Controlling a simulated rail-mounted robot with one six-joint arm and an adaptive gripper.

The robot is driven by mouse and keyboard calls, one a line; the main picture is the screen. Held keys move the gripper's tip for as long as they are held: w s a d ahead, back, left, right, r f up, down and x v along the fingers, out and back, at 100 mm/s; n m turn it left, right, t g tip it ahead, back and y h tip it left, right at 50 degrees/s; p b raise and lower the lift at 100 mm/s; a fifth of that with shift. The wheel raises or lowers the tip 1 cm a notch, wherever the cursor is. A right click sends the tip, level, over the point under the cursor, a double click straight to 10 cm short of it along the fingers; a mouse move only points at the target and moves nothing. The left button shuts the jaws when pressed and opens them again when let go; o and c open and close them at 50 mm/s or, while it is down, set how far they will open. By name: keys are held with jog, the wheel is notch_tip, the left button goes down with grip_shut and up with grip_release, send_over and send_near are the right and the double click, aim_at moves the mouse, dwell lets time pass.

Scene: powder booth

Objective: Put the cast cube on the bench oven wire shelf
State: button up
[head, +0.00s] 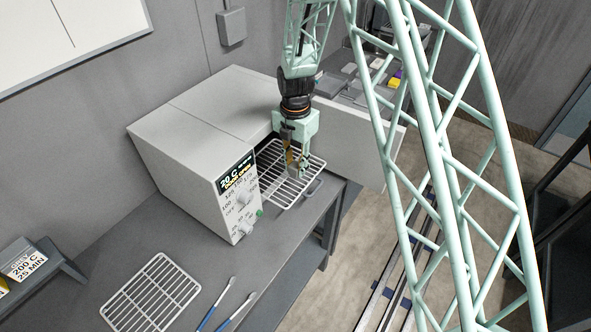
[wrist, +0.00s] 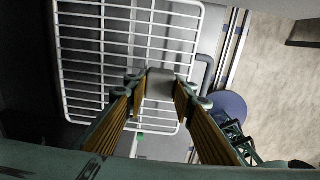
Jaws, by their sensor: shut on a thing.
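The bench oven (head: 190,130) stands on the bench with its door (head: 355,140) open. Its white wire shelf (head: 272,189) sticks out of the front, and it also fills the upper left of the wrist view (wrist: 64,60). My gripper (head: 295,168) is over the shelf, pointing down. In the wrist view its fingers (wrist: 160,88) are shut on a small grey block, the cast cube (wrist: 160,84). The cube is over the shelf's outer part. I cannot tell whether it touches the wires. In the head view the fingers largely hide the cube.
A sign holder reading 200 C, 25 MIN (head: 27,263) stands at the left. The open door is close to the right of my gripper. The shelf around the cube looks bare.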

aim_at(296, 165)
jog(key=shift+f, duration=0.95)
jog(key=shift+f, duration=0.15)
jog(key=o, duration=0.9)
jog(key=shift+r, duration=0.2)
jog(key=shift+r+b, duration=0.75)
jog(key=shift+r, duration=5.2)
jog(key=shift+r, duration=0.1)
